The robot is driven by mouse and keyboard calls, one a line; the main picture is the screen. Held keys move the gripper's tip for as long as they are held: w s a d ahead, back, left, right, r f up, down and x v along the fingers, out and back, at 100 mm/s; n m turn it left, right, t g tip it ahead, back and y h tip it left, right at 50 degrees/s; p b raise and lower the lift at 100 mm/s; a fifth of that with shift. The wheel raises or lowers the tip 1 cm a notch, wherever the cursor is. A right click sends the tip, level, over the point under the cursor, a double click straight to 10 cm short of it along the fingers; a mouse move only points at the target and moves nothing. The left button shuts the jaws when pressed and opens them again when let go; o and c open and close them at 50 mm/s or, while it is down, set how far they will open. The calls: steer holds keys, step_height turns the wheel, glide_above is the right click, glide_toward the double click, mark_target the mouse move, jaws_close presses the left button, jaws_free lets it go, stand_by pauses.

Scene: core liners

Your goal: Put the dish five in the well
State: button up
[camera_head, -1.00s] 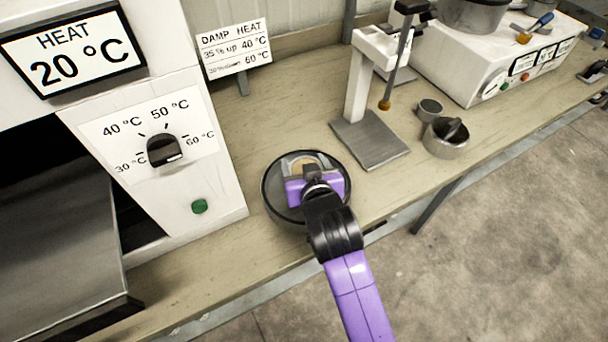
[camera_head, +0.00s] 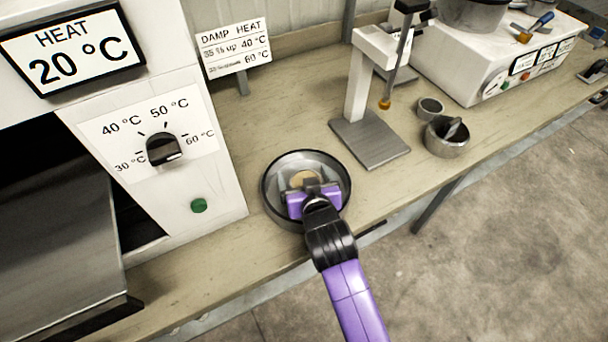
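The purple gripper body hides the near part of the pan. I cannot tell which thing is the well.
A white oven (camera_head: 200,165) with a dial stands at left. A stand with a grey base plate (camera_head: 370,140), a small grey cup (camera_head: 429,108) and a metal bowl (camera_head: 446,140) are to the right. A white apparatus (camera_head: 470,70) is behind them. The bench (camera_head: 255,120) is clear behind the pan.

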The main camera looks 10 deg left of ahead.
steer(key=shift+r, duration=0.25)
steer(key=v, duration=1.2)
steer(key=shift+f, duration=0.1)
